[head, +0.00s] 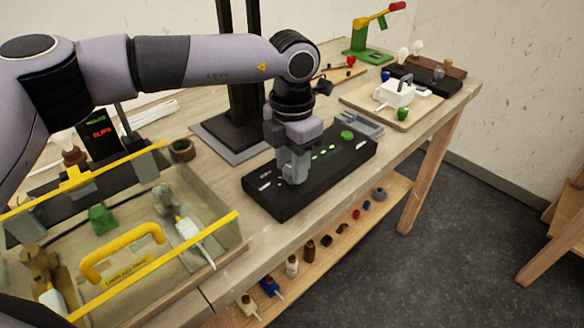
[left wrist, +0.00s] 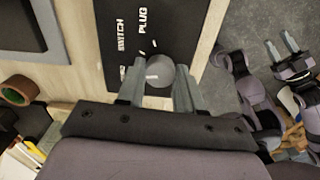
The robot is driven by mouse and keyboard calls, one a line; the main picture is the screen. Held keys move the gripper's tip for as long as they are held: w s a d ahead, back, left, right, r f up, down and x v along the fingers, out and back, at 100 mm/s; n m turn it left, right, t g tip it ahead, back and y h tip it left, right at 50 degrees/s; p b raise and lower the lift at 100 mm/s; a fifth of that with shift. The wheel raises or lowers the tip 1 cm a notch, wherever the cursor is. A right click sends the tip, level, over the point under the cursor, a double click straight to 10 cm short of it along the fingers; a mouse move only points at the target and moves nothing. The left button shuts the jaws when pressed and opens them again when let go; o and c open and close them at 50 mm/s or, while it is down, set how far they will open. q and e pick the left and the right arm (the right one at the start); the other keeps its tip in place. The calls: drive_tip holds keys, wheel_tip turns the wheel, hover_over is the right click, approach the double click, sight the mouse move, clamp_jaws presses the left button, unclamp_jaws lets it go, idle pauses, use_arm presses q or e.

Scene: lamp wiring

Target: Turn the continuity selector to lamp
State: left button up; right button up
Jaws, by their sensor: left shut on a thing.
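The continuity selector is a round grey knob (left wrist: 160,72) on a black box (head: 328,180) in the middle of the bench. My left gripper (head: 293,181) points down over the box's near left end. In the left wrist view the two fingers stand on either side of the knob, shut on it. White lettering "SWITCH" and "PLUG" (left wrist: 143,20) and short white tick marks show beside the knob. No "LAMP" label is readable, and the fingers hide part of the knob's surround. My right gripper (left wrist: 282,47) shows apart from the bench, fingers spread and empty.
Green lights (head: 324,152) and a green button (head: 347,135) are on the box. A clear-walled case with a yellow handle (head: 122,252) stands at left. A black stand (head: 240,120) is behind. A board with a white fixture (head: 396,93) lies at far right.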

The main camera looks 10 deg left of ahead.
use_arm(q)
drive_tip(key=n+b, duration=0.2)
drive_tip(key=n, duration=0.3)
drive_tip(key=shift+w+n+b, duration=0.1)
drive_tip(key=shift+n+b, duration=0.55)
drive_tip(key=shift+n, duration=0.55)
drive_tip(key=shift+n+b, duration=0.4)
drive_tip(key=shift+n, duration=0.8)
drive_tip(key=shift+r+n+b, duration=0.15)
drive_tip(key=shift+n+b, duration=0.2)
drive_tip(key=shift+n, duration=0.65)
drive_tip(key=o, duration=1)
drive_tip(key=shift+o, duration=0.2)
